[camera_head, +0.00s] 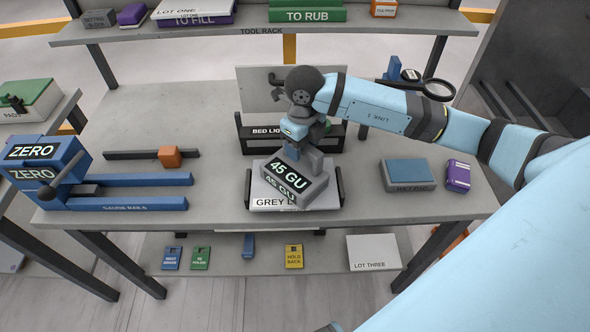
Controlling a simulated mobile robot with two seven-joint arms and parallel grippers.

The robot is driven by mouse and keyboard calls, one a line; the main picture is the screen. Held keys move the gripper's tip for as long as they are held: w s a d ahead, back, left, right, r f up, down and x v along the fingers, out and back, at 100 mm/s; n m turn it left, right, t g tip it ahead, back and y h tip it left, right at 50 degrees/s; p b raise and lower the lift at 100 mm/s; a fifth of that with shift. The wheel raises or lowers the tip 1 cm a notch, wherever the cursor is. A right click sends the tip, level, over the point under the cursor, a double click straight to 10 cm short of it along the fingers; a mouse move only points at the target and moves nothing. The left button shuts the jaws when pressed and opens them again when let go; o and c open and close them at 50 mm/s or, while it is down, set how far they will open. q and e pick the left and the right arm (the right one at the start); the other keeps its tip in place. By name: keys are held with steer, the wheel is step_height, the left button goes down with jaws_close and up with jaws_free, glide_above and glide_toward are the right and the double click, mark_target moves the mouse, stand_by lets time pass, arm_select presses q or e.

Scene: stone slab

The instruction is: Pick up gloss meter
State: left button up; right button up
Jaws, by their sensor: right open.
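The gloss meter (290,183) is a grey block with a black "45 GU" display, turned at an angle. It rests on a pale slab (322,200) marked "GREY L…" between two dark side rails. My right arm comes in from the right, and my right gripper (296,148) is directly above the meter, at its raised grey back part. The jaws are open. The wrist hides part of the meter's top, so I cannot tell whether the fingers touch it. My left gripper is out of view.
A black "BED LI…" bar (257,133) and an upright grey panel (255,88) stand behind the slab. A blue "ZERO" fixture (45,170) with rails is at left. A blue-topped box (408,173) and purple box (457,176) lie right. Shelves run above and below.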

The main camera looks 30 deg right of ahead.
steer(key=shift+f, duration=0.25)
jaws_close()
steer(key=shift+r, duration=0.1)
